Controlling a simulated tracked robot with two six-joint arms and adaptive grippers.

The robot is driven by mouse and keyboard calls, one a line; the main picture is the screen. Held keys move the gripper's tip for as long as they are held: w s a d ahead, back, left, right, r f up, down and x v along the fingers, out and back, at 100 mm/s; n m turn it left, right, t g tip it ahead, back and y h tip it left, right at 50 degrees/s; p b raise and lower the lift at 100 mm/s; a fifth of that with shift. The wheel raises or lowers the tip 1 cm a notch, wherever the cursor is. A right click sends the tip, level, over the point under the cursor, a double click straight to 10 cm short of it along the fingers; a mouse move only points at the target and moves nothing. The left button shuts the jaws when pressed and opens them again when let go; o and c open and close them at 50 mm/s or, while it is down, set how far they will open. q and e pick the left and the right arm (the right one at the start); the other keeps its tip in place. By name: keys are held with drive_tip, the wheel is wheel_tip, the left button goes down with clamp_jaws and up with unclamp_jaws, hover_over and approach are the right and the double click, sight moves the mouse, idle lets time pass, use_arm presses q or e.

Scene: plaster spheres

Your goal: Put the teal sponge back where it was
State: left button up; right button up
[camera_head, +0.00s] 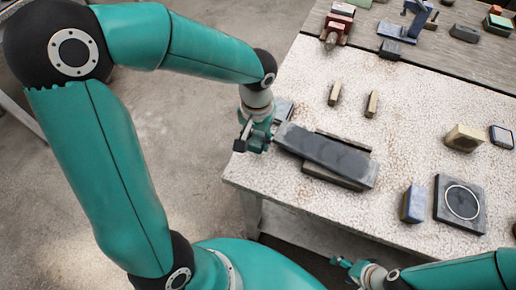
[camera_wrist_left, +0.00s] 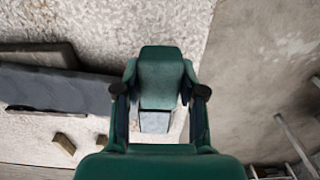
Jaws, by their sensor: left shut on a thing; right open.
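The teal sponge (camera_wrist_left: 161,76) is between the two fingers of my left gripper (camera_wrist_left: 160,96) in the left wrist view, and the gripper is shut on it. In the head view my left gripper (camera_head: 256,136) is at the table's left edge, next to the left end of a long dark slab (camera_head: 325,153). The sponge is mostly hidden there by the gripper. My right gripper (camera_head: 350,266) is open and empty, low in the head view, off the table's front edge.
A grey block (camera_head: 284,110) is just behind my left gripper. Two small wooden blocks (camera_head: 335,93) (camera_head: 371,103), a tan block (camera_head: 463,138), a blue block (camera_head: 413,204) and a dark ringed plate (camera_head: 460,204) stand on the speckled table (camera_head: 300,190). A red vise (camera_head: 338,24) is at the back.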

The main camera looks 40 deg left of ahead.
sight(257, 156)
use_arm(q)
drive_tip(key=shift+f, duration=2.55)
drive_tip(key=shift+f, duration=0.15)
drive_tip(key=o, duration=1)
wheel_tip(257, 156, up, 12)
drive_tip(key=shift+r, duration=0.2)
